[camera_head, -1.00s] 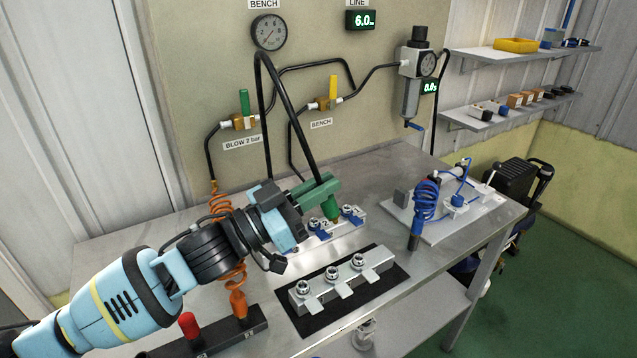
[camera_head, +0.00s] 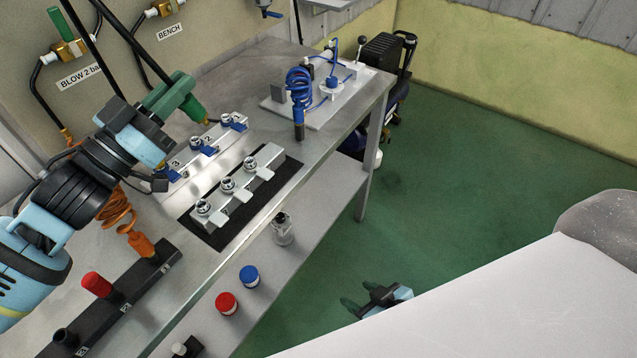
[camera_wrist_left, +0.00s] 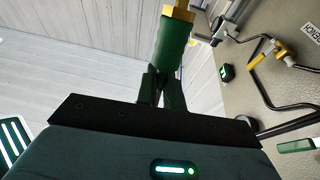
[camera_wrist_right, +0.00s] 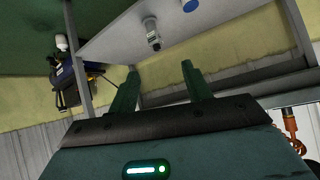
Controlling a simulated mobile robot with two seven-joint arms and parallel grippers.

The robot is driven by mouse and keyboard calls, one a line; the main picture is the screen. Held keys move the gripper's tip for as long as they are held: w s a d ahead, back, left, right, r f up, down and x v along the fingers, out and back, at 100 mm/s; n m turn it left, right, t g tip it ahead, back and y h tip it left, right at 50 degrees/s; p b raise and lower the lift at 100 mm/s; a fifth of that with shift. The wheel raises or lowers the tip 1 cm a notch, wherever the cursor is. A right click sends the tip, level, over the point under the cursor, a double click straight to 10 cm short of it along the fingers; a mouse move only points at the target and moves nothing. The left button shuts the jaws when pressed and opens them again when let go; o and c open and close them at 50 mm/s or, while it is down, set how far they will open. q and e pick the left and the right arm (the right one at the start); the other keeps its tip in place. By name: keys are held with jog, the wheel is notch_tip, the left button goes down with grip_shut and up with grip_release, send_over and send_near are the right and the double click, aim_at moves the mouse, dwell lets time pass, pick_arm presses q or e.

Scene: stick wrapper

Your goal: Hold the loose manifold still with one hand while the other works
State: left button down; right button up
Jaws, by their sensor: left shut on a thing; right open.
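A grey manifold (camera_head: 239,184) with several round ports sits on a black mat (camera_head: 278,181) on the steel bench; nothing touches it. Another manifold (camera_head: 205,148), with blue levers and number labels, stands behind it. My left gripper (camera_head: 172,98) is shut on a green cylindrical tool with a brass tip (camera_wrist_left: 172,45), held above and behind the two manifolds. The tool points down toward the back manifold; I cannot tell whether it touches. My right gripper (camera_head: 366,300) is open and empty, low beyond the bench's front edge; its fingers also show in the right wrist view (camera_wrist_right: 160,88).
A blue-handled tool (camera_head: 299,118) with a coiled hose is at the bench's right end. A dark rack (camera_head: 118,300) with a red piece (camera_head: 97,284) is front left. A red cap (camera_head: 227,304), blue cap (camera_head: 249,276) and clear jar (camera_head: 283,230) sit on the lower shelf.

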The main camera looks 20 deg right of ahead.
jog(key=w+a+r+n+t+y, duration=0.1)
jog(key=w+a+r+n+y, duration=0.1)
jog(key=w+r, duration=0.8)
jog(key=n+y, duration=0.2)
send_near(271, 177)
jog(key=shift+t, duration=0.4)
jog(key=x, duration=0.9)
jog(key=shift+s+f, duration=0.2)
jog(key=shift+f, duration=0.1)
grip_shut()
